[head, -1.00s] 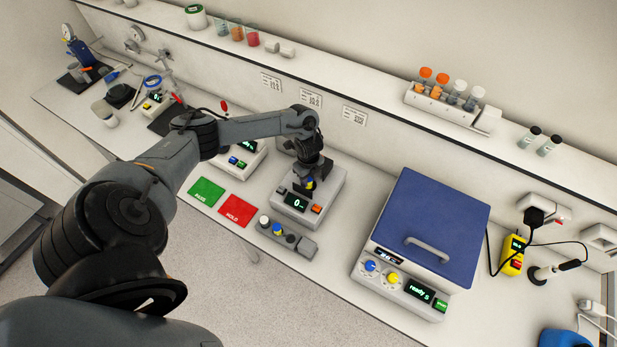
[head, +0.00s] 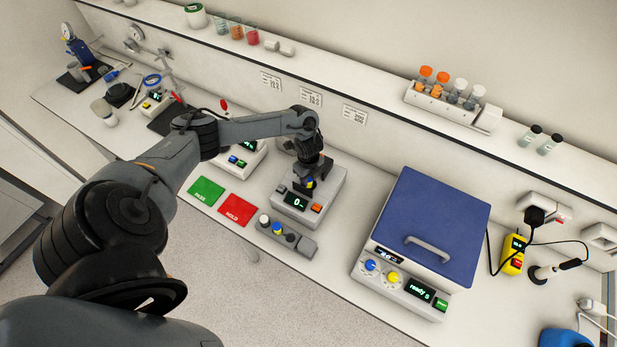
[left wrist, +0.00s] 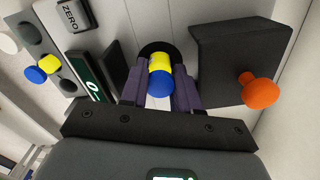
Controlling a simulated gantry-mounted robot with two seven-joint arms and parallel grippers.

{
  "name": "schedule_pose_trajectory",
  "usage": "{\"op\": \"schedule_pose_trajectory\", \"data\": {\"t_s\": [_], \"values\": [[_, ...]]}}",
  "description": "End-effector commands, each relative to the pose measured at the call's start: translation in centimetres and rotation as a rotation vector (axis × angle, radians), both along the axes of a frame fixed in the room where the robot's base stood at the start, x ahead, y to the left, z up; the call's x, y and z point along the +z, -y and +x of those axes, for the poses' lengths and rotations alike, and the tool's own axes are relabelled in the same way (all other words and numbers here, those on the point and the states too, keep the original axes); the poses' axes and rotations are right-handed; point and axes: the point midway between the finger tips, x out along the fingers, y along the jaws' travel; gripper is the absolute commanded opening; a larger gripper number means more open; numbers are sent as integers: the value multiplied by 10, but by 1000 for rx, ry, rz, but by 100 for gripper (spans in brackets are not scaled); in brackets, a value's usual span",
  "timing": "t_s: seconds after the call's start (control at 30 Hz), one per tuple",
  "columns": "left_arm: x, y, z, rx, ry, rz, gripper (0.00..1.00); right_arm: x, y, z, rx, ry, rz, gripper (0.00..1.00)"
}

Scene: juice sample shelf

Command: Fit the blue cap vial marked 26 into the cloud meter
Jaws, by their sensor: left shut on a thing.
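My left gripper (head: 311,184) is over the cloud meter (head: 331,194), a grey box with a lit display reading 0. In the left wrist view its fingers (left wrist: 160,92) are shut on a vial with a blue and yellow top (left wrist: 160,80). A dark round opening (left wrist: 155,46) shows just behind the vial's top; I cannot tell how deep the vial sits. The vial's number is not readable and its body is hidden. A dark block (left wrist: 225,60) with an orange knob (left wrist: 260,91) stands beside the fingers. My right gripper is not in view.
A small grey rack (head: 306,246) in front of the meter holds several pieces, one with a blue and yellow top (head: 278,229). Green (head: 206,191) and red (head: 236,210) mats lie left of it. A blue-lidded machine (head: 430,220) stands to the right, with clear bench between.

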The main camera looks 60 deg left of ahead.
Motion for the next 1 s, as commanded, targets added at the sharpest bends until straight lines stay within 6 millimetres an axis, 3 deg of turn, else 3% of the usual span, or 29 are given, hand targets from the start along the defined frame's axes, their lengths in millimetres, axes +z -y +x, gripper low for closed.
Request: {"op": "schedule_pose_trajectory", "data": {"t_s": [0.63,0.67,0.7,0.83,1.0], "values": [[-11,0,0,0,0,0,1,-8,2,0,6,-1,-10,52],[-11,0,0,0,0,0,32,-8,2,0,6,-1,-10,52],[-11,0,0,0,0,0,38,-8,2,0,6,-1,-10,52],[-11,0,0,0,0,0,58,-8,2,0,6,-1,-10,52],[-11,0,-1,-1,-2,0,60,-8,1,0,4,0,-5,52]]}}
